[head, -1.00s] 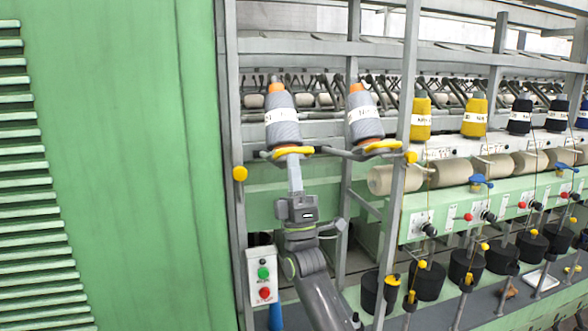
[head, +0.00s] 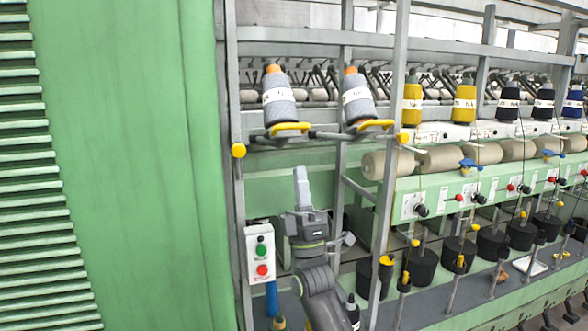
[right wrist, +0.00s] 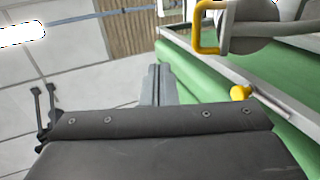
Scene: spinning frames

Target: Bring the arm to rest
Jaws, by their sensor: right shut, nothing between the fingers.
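My right gripper (head: 301,175) is in the lower middle of the head view, pointing up, with its fingers together and nothing between them. It is below two grey yarn cones, the left cone (head: 278,100) and the right cone (head: 357,98), which sit upright on holders with yellow handles. A clear gap lies between the fingertips and the left yellow handle (head: 290,128). In the right wrist view the closed fingers (right wrist: 158,85) show past the dark wrist housing. My left gripper is in neither view.
A control box (head: 261,262) with green and red buttons hangs left of my arm. A grey upright post (head: 390,130) stands to the right. A green panel (head: 120,160) fills the left. Black pots and spindles line the lower right. A yellow knob (right wrist: 240,92) shows in the wrist view.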

